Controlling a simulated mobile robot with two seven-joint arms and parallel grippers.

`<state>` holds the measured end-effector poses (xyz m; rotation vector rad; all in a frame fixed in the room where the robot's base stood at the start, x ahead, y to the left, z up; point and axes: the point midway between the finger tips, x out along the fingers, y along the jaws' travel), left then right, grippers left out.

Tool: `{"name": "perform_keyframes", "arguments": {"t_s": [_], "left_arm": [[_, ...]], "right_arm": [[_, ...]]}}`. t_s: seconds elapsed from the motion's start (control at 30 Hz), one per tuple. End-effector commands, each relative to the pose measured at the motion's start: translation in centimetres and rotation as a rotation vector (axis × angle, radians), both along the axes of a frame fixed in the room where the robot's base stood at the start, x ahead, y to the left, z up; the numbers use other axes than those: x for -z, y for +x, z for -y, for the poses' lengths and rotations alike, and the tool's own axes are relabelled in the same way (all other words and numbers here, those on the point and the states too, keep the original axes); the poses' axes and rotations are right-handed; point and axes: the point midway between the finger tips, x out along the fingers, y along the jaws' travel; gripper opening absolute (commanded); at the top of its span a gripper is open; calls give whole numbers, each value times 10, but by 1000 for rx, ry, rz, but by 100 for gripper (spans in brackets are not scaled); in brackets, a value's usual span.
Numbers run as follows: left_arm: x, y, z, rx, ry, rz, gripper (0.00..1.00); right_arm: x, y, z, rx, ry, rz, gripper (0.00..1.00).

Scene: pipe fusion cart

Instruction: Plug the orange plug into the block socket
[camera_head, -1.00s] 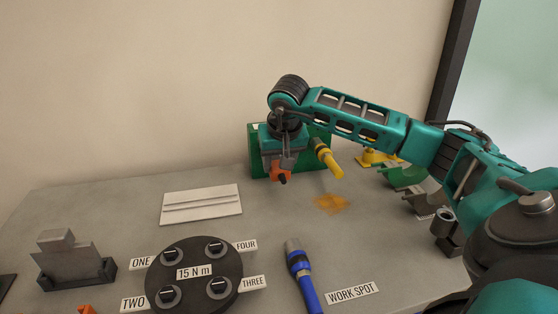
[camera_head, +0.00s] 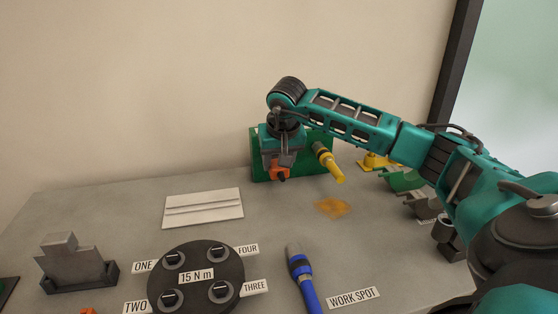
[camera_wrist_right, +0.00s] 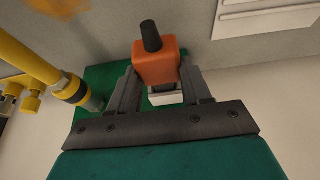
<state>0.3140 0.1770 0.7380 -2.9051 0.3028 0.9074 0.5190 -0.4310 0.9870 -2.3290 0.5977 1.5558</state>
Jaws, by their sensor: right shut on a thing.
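My right gripper (camera_head: 278,165) points down at the front of the green block (camera_head: 320,139) by the back wall. It is shut on the orange plug (camera_head: 278,173), whose dark tip shows below. In the right wrist view the orange plug (camera_wrist_right: 157,64) sits between the two fingers (camera_wrist_right: 158,88). A pale socket-like part (camera_wrist_right: 166,98) shows just behind the plug, over the green block (camera_wrist_right: 100,78). I cannot tell whether plug and socket touch; the gripper covers the join. My left gripper is not in view.
A yellow-handled connector (camera_head: 328,162) juts from the block close beside my gripper. An orange patch (camera_head: 332,208) marks the bench.

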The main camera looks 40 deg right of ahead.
Motion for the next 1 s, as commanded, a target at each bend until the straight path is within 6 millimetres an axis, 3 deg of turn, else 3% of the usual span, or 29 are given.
{"name": "perform_keyframes", "arguments": {"t_s": [0.63, 0.67, 1.0], "left_arm": [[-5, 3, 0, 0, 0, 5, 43], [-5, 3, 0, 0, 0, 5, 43], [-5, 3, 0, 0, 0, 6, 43]], "right_arm": [[-1, 15, 8, 2, 1, 0, 15], [0, 15, 8, 1, 0, 0, 50], [0, 14, 8, 1, 0, 0, 78]]}}
